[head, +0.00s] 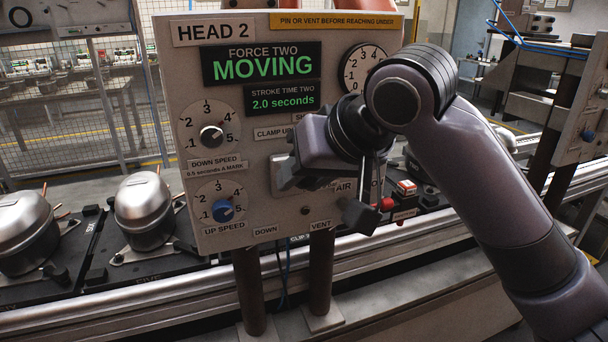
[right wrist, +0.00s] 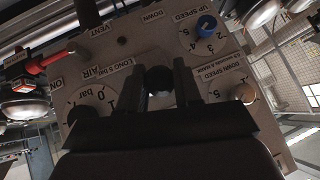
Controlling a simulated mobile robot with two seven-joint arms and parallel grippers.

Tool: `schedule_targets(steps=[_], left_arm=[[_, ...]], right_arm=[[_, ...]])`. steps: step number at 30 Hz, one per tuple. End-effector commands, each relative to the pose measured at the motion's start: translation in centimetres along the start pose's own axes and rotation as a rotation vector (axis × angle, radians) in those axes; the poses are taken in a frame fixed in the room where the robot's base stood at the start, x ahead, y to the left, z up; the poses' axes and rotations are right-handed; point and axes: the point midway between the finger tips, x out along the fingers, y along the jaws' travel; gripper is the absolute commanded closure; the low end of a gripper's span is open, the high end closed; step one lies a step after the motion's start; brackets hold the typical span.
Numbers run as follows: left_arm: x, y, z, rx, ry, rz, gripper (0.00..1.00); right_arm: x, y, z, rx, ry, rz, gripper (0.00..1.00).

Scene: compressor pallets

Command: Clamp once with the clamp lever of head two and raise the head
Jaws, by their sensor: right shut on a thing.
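The head two panel (head: 230,150) stands upright in the head view. My right gripper (head: 325,192) reaches the lower middle of the panel from the right. In the right wrist view my right gripper (right wrist: 162,85) is shut on a dark round knob (right wrist: 160,78), which I take for the clamp lever's end. The lever's shaft and most of its label are hidden by the gripper and arm. My left gripper is not in view.
A stroke time display (head: 283,98) reads 2.0 seconds. The down speed knob (head: 211,136) and blue up speed knob (head: 223,210) are left of my gripper. A red-tipped handle (head: 384,204) is close on its right. Silver compressors (head: 144,208) stand on the line at left.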

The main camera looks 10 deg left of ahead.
Motion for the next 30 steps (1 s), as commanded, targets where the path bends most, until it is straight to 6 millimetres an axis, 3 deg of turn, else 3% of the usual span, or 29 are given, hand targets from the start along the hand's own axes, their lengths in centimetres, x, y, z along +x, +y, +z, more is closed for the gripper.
schedule_targets(steps=[3,4,6,17,30], left_arm=[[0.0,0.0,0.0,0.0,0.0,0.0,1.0],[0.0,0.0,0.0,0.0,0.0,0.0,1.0],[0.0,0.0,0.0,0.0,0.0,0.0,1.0],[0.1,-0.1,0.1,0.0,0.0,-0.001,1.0],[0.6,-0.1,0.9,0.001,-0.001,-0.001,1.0]], right_arm=[[0.0,0.0,-0.1,0.0,0.003,-0.001,1.0],[0.0,0.0,-0.1,0.0,0.003,-0.001,0.6],[0.0,0.0,-0.1,0.0,0.003,0.0,0.44],[-0.6,0.0,-0.1,0.0,0.005,0.0,0.44],[-6.7,0.0,0.0,0.0,0.004,0.0,0.44]])
